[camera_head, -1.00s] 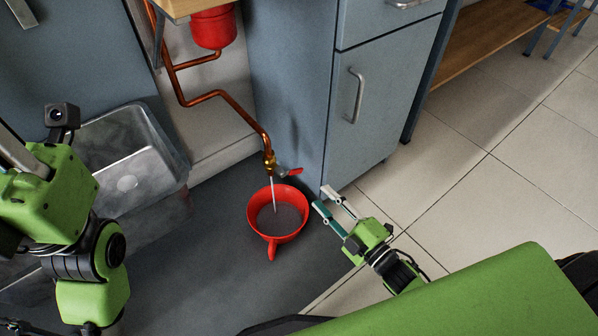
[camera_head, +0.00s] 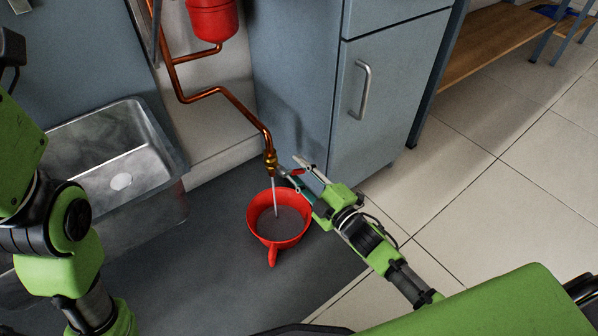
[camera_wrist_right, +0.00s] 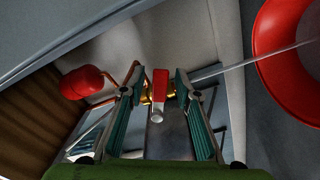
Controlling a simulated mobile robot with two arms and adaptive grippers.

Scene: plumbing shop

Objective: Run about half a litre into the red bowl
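The red bowl (camera_head: 271,240) stands on the dark grey surface under the brass tap (camera_head: 270,161), its handle pointing towards me. A thin pale stream runs from the tap into it. The inside looks grey; I cannot tell the water level. The tap has a red lever (camera_head: 296,171) on its right side. My right gripper (camera_head: 290,166) is at this lever with its fingers open. In the right wrist view the lever (camera_wrist_right: 160,82) lies between the fingertips with a gap on both sides. Only part of my left arm shows at the left edge; its gripper is out of frame.
A steel sink (camera_head: 118,165) lies to the left. A copper pipe (camera_head: 222,93) and a red tank (camera_head: 212,18) are above the tap. A grey-blue cabinet (camera_head: 385,110) stands close behind my right gripper. The tiled floor (camera_head: 500,210) at right is clear.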

